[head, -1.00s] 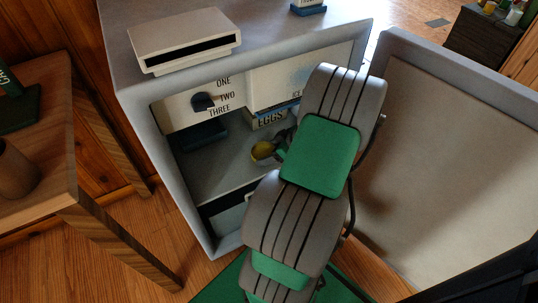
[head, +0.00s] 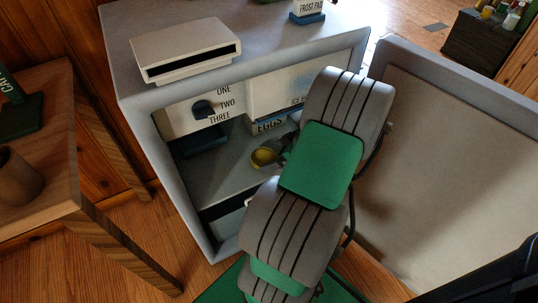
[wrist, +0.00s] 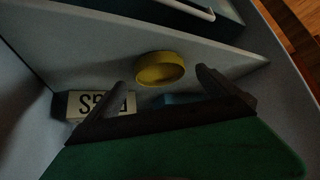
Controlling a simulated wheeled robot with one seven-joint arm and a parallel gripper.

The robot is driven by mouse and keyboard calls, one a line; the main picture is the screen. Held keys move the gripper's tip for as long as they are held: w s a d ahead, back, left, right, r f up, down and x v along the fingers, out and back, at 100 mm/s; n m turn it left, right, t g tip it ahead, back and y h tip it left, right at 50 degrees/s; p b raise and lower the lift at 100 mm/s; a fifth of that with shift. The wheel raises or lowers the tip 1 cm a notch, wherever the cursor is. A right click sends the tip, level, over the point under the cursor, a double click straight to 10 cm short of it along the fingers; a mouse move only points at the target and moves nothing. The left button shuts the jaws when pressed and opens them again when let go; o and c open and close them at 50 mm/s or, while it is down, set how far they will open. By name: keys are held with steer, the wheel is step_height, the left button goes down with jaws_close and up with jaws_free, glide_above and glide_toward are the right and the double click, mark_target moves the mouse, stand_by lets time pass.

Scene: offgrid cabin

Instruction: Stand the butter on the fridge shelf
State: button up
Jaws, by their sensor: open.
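The fridge (head: 175,120) stands open with its door swung to the right. A yellow, round, dish-like thing (head: 264,157) rests on the fridge shelf (head: 215,178); it also shows in the wrist view (wrist: 160,68). I see no label on it and cannot tell whether it is the butter. My gripper is open and empty inside the fridge. In the wrist view its two dark fingers (wrist: 161,82) point towards the yellow thing, which sits beyond and between the tips, seemingly apart from them. In the head view my arm hides most of the gripper.
The eggs box (head: 268,125) is at the back of the shelf; it shows inverted in the wrist view (wrist: 100,104). A dark blue box (head: 203,140) lies to the left. A control dial (head: 203,109) is above. The open door (head: 455,165) bounds the right side.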

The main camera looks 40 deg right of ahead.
steer(key=p+v, duration=0.2)
steer(key=v, duration=0.6)
steer(key=shift+s+r, duration=0.25)
steer(key=shift+s, duration=0.05)
steer(key=shift+d, duration=0.1)
